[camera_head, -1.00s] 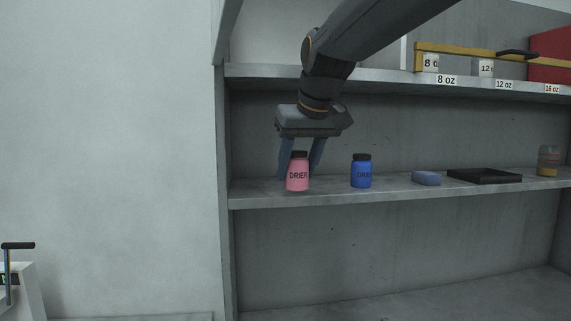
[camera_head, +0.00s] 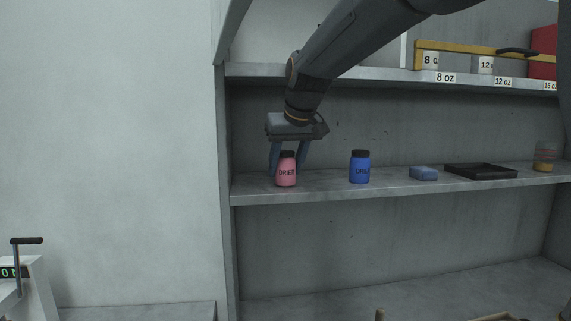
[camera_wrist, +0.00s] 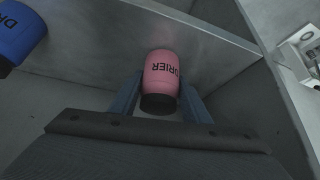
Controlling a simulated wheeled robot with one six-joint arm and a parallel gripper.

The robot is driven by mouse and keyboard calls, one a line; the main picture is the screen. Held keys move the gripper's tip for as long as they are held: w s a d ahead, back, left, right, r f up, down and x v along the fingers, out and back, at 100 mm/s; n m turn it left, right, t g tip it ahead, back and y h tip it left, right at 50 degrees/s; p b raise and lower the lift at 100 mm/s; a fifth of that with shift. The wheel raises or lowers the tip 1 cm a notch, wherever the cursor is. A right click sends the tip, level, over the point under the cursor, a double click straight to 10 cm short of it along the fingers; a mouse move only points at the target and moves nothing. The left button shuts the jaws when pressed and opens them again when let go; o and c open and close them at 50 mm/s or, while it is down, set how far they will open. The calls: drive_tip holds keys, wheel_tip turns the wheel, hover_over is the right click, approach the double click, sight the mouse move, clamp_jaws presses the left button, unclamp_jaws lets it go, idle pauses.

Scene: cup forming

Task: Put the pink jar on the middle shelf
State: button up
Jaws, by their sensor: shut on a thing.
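The pink jar (camera_head: 287,174) has a dark lid and the word DRIER on it. It is upright at the left end of the middle shelf (camera_head: 330,189), near the front edge. My gripper (camera_head: 288,166) reaches down from above, with its blue fingers on both sides of the jar, shut on it. In the wrist view the pink jar (camera_wrist: 162,78) sits between the two fingers (camera_wrist: 160,100). I cannot tell whether its base touches the shelf or hangs just above it.
A blue jar (camera_head: 360,170) stands right of the pink one. Further right are a blue block (camera_head: 423,174), a black tray (camera_head: 480,171) and an amber-bottomed jar (camera_head: 545,158). The upper shelf (camera_head: 400,76) and the left side panel (camera_head: 224,150) are close to my arm.

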drive_tip(key=shift+f, duration=0.1)
drive_tip(key=o, duration=1.1)
drive_tip(key=shift+s+r, duration=0.1)
drive_tip(key=shift+r, duration=0.2)
drive_tip(key=b+v, duration=0.2)
drive_tip(key=v, duration=0.9)
drive_tip(key=shift+s+r+b, duration=0.2)
drive_tip(key=shift+r+b, duration=0.05)
drive_tip(key=shift+b, duration=0.05)
